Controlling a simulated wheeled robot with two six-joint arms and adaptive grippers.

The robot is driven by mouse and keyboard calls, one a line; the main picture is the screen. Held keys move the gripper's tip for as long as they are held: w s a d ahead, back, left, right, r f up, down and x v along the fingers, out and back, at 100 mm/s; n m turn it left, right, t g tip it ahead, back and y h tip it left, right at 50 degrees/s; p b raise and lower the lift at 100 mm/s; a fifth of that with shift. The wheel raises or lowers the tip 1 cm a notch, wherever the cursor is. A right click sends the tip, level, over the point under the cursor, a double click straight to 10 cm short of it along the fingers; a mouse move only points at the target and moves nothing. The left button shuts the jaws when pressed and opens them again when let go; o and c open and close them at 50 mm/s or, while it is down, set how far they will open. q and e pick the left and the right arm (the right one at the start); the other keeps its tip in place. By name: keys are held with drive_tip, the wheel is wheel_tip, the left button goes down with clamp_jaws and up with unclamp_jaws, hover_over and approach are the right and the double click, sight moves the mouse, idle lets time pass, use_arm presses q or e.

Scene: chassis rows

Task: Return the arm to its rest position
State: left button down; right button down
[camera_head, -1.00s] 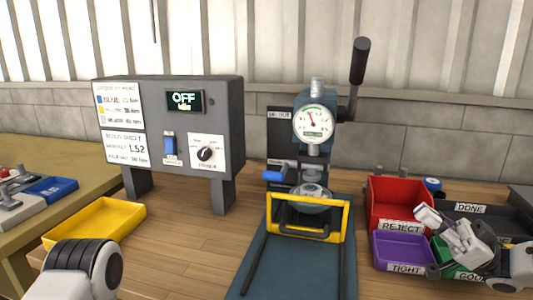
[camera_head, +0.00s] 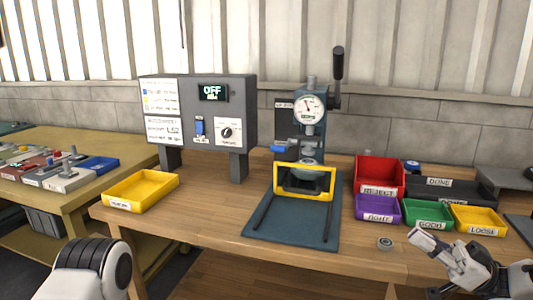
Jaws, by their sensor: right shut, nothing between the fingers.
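My right gripper (camera_head: 426,241) is at the lower right, in front of the green and yellow bins, with its fingers together and nothing held. Its arm comes in from the right edge. Of my left arm, only a dark ribbed joint and white link show at the lower left; its gripper is outside the picture.
The bench holds a control box (camera_head: 200,115) reading OFF, a yellow tray (camera_head: 140,190), a gauge press (camera_head: 309,125) with a yellow guard (camera_head: 305,196), and labelled bins including the red REJECT bin (camera_head: 379,189). A small round part (camera_head: 385,243) lies near the front edge.

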drive_tip(key=w+a+f+m+t+h, duration=0.1)
drive_tip(key=a+f+m+t+h, duration=0.15)
drive_tip(key=a+f+m, duration=0.55)
drive_tip(key=a+f+m+t+h, duration=0.2)
drive_tip(key=a+f+h, duration=0.15)
drive_tip(key=f, duration=0.75)
drive_tip(key=s+a+f+m+h, duration=0.1)
drive_tip(key=s+f+m+h, duration=0.15)
drive_tip(key=f, duration=0.45)
drive_tip(key=s+a+f+m+h, duration=0.1)
drive_tip(key=f+h, duration=0.3)
drive_tip(key=f, duration=0.3)
drive_tip(key=s+d+f+m+g+h, duration=0.1)
drive_tip(key=s+d+f+g+h, duration=0.15)
drive_tip(key=s+f, duration=0.35)
drive_tip(key=s+d+f+m+g+h, duration=0.1)
drive_tip(key=s+f+g+h, duration=0.1)
drive_tip(key=s+f+h, duration=0.3)
drive_tip(key=s+d+f+m+g+h, duration=0.25)
drive_tip(key=s+d+g, duration=0.35)
drive_tip(key=s, duration=0.5)
wheel_tip(320, 180, up, 15)
drive_tip(key=d+n+t+p, duration=0.1)
drive_tip(key=p, duration=1.3)
drive_tip(key=shift+s+h+p, duration=0.25)
drive_tip(key=shift+h+p, duration=0.1)
drive_tip(key=shift+p, duration=0.05)
drive_tip(key=shift+d, duration=0.1)
